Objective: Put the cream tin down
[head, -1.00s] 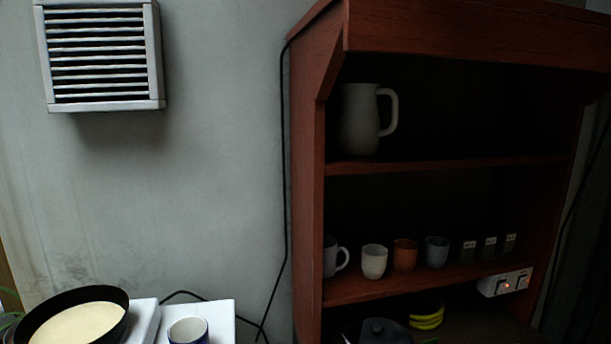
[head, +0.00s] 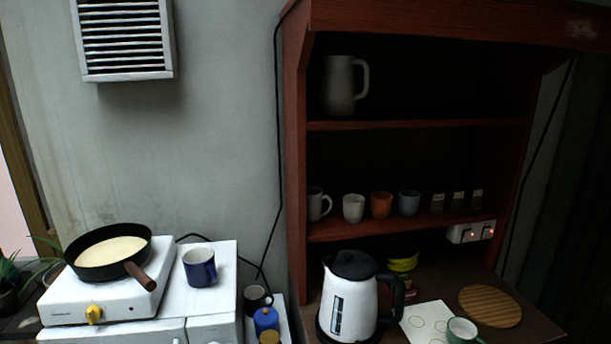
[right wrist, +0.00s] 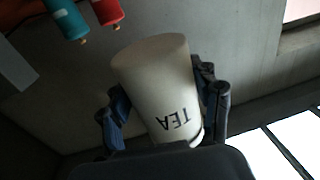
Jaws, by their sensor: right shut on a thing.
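The cream tin (right wrist: 158,82) shows in the right wrist view, with the dark letters TEA upside down on its side. My right gripper (right wrist: 165,100) is shut on it, with one dark finger on each side of the tin. Behind the tin in that view are a grey surface and a bright window, and I see no support touching it. The tin and both grippers are out of the head view.
The dark counter holds a white kettle (head: 350,300), a round wooden board (head: 490,306), a paper sheet (head: 424,322) and a green mug (head: 462,331). A pan (head: 108,252) sits on the white hob (head: 60,302) at left. A blue mug (head: 199,267) stands beside it.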

